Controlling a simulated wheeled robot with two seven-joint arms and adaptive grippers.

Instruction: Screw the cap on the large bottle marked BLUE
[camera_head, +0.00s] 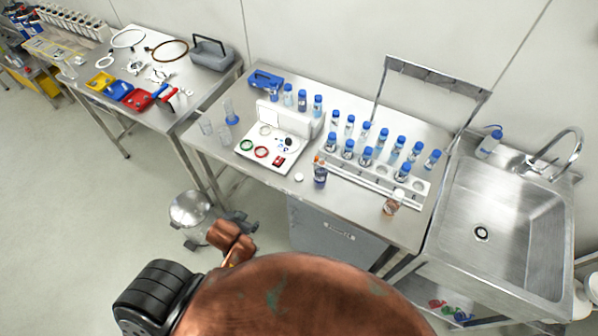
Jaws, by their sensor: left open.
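Several blue-capped bottles stand in a white rack (410,186) on the steel table. A dark bottle (320,173) with an orange-looking top stands at the rack's left front corner, and a small clear bottle (392,204) with a reddish tint stands near the table's front edge. A small white round piece (299,177), perhaps a cap, lies left of the dark bottle. The lettering is too small to read, so I cannot tell which bottle is marked BLUE. My left gripper (240,221) is low in front of the table, open and apart from every bottle. My right gripper is not in view.
A sink (505,225) adjoins at right. A metal bin (190,208) stands on the floor near my left gripper. A second table (160,118) holds coloured trays.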

